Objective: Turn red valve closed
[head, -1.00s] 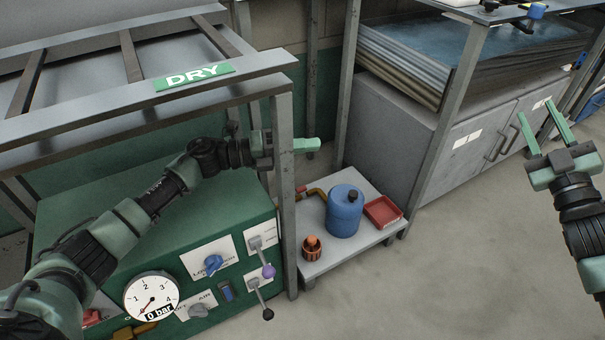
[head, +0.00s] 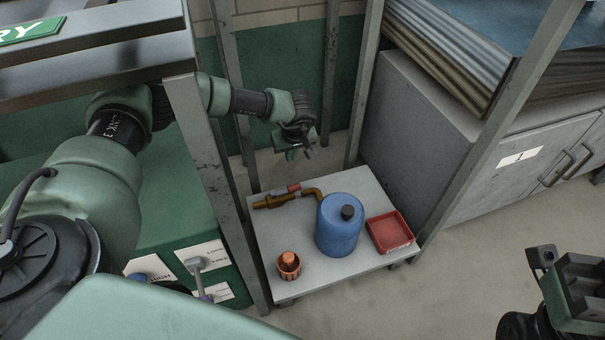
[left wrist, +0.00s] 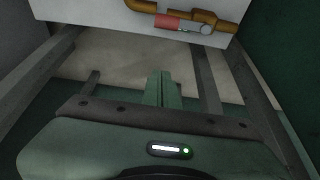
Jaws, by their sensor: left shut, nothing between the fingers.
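The red valve handle (head: 293,188) sits on a brass pipe (head: 270,202) at the back left of a low grey platform. In the left wrist view the red handle (left wrist: 172,22) shows at the top, lying along the brass pipe (left wrist: 205,20). My left gripper (head: 293,152) hangs behind and above the valve, apart from it. In the left wrist view its fingers (left wrist: 163,88) are together with nothing between them. My right gripper (head: 585,275) is at the lower right edge, partly cut off, and its fingertips are not clear.
A blue canister (head: 338,228), a red tray (head: 390,232) and an orange cup-like part (head: 288,265) stand on the platform (head: 360,188). A metal post (head: 205,130) rises left of it, beside the green cabinet. A grey cabinet (head: 470,150) is at right.

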